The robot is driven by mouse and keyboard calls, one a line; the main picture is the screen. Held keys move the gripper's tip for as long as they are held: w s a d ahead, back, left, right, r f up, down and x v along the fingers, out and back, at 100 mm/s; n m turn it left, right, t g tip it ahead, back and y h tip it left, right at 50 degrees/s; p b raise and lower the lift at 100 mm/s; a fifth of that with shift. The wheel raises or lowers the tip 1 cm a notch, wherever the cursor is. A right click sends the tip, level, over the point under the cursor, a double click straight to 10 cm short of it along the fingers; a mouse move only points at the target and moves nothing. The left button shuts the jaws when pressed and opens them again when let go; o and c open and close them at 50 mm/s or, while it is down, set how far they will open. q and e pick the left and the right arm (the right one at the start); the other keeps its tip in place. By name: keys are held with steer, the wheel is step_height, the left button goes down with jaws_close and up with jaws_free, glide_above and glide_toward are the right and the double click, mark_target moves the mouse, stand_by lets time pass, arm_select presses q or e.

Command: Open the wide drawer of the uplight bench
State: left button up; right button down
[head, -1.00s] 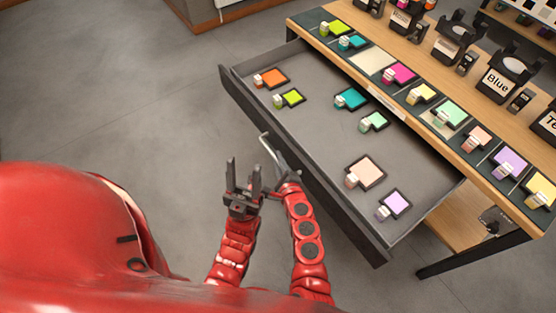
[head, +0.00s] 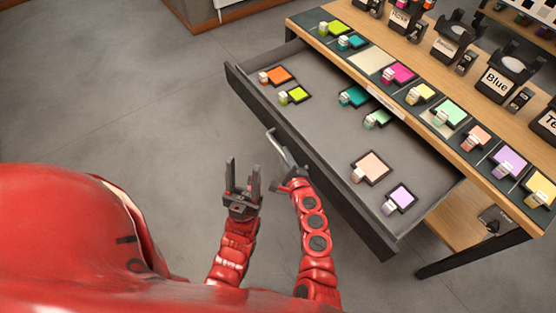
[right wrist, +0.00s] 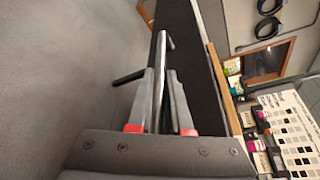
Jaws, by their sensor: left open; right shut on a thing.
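The wide drawer (head: 315,115) of the uplight bench (head: 400,122) stands pulled out, its inside in plain view in the head view. Its dark front panel (head: 345,216) faces my arms. My right gripper (head: 284,166) is shut on the drawer's metal handle (head: 271,138). In the right wrist view the handle (right wrist: 163,65) runs between the two fingers of the right gripper (right wrist: 160,105). My left gripper (head: 243,176) is open and empty, left of the right one, apart from the drawer.
The drawer holds several coloured swatches, such as an orange one (head: 279,75) and a peach one (head: 371,166). Grey floor (head: 130,110) left of the drawer is clear.

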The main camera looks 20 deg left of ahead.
steer(key=shift+w+d+f, duration=0.1)
steer(key=shift+w+d, duration=0.4)
steer(key=shift+w, duration=0.05)
steer(key=c, duration=0.8)
jaws_free()
steer(key=shift+c, duration=0.2)
steer(key=v, duration=1.7)
steer(key=shift+s+r, duration=0.15)
steer(key=shift+r, duration=0.1)
